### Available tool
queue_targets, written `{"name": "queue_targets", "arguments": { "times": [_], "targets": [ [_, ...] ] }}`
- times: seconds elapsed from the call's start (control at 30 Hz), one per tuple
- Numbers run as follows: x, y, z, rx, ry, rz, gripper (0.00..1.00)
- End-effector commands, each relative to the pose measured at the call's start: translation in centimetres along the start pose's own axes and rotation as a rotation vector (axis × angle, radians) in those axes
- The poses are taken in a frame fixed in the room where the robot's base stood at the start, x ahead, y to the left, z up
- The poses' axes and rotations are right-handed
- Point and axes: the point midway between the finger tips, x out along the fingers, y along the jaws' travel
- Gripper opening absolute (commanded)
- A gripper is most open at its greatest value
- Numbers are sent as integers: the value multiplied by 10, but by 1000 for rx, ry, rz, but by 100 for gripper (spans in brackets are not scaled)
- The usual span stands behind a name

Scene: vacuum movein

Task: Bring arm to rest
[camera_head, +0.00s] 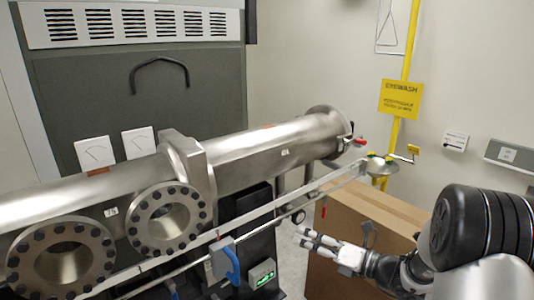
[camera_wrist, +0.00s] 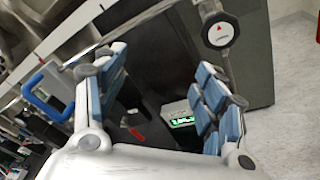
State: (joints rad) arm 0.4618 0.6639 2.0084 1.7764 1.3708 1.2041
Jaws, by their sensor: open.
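My gripper (camera_head: 318,240) is at the lower right of the head view, stretched out to the left in front of a cardboard box. Its two fingers are apart and nothing shows between them. In the wrist view the two blue-padded fingers of my gripper (camera_wrist: 163,95) stand wide apart. Behind them are a dark unit with a green lit display (camera_wrist: 182,120) and a small red part. My arm comes in from the right edge of the head view.
A large steel pipe (camera_head: 262,148) with bolted flanges runs across the scene. A rail with a blue handle (camera_head: 232,262) lies left of my gripper. The cardboard box (camera_head: 375,215) is close behind my arm. A yellow eyewash post (camera_head: 396,135) stands at the back right.

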Motion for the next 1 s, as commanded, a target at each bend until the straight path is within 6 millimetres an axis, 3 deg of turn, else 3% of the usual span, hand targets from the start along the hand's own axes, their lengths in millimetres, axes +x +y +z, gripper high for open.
{"name": "queue_targets", "arguments": {
  "times": [0.03,0.1,0.2,0.3,0.4,0.5,0.63,0.8,0.93,0.97,1.0],
  "targets": [
    [6,30,-14,-123,85,38,64],
    [7,68,-39,-317,217,93,64],
    [-2,114,-79,-603,399,179,64],
    [-22,148,-118,-898,567,276,64],
    [-50,168,-155,-1199,728,380,64],
    [-84,178,-185,-1503,882,494,64],
    [-129,177,-212,-1896,1080,650,64],
    [-181,163,-224,-2342,1326,849,64],
    [-204,154,-220,-2560,1469,960,64],
    [-208,153,-220,2581,-1487,-976,64],
    [-212,152,-218,2537,-1469,-967,64]
  ]
}}
